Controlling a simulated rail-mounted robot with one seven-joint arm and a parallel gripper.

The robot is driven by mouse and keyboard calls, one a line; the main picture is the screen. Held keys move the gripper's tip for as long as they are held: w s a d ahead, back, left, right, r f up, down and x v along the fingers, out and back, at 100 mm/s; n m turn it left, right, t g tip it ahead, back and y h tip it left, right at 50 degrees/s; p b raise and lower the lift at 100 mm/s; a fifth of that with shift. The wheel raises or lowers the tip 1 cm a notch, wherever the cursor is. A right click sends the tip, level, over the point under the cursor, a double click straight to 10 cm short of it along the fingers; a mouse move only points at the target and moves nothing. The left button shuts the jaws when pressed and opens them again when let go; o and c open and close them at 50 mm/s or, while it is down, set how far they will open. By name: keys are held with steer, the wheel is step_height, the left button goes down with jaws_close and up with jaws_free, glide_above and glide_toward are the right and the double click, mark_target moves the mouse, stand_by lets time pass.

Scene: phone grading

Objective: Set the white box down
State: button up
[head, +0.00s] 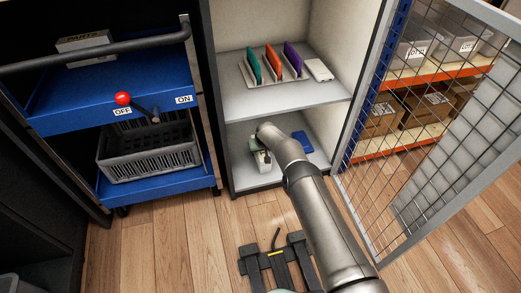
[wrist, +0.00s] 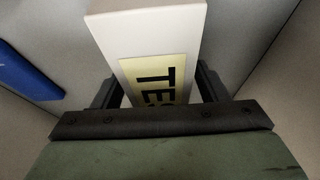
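The white box (wrist: 146,32) carries a pale yellow label with black letters starting "TE" and sits between my gripper's fingers (wrist: 156,92) in the wrist view. The fingers look closed against its two sides. In the head view my gripper (head: 262,161) is inside the lower compartment of the grey cabinet (head: 240,180), left of its middle. The box is small and partly hidden there. I cannot tell whether its underside touches the compartment floor.
A blue flat object (head: 302,142) lies right of my gripper; it also shows in the wrist view (wrist: 25,75). The shelf above holds a rack (head: 246,76) of coloured phones and a white item (head: 319,70). A mesh door (head: 430,130) stands open at right; a blue cart (head: 150,187) stands left.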

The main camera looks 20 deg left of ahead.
steer(key=p+v, duration=0.4)
steer(key=shift+r, duration=0.35)
steer(key=s+d+p, duration=0.1)
steer(key=s+d, duration=0.1)
steer(key=s, duration=0.1)
steer(key=s+d+p, duration=0.2)
steer(key=s, duration=0.1)
steer(key=s+d+f+p, duration=0.1)
steer(key=s+d+p, duration=0.1)
steer(key=s, duration=0.1)
steer(key=shift+s+d+f, duration=0.1)
steer(key=shift+s+d, duration=0.1)
steer(key=shift+d, duration=0.2)
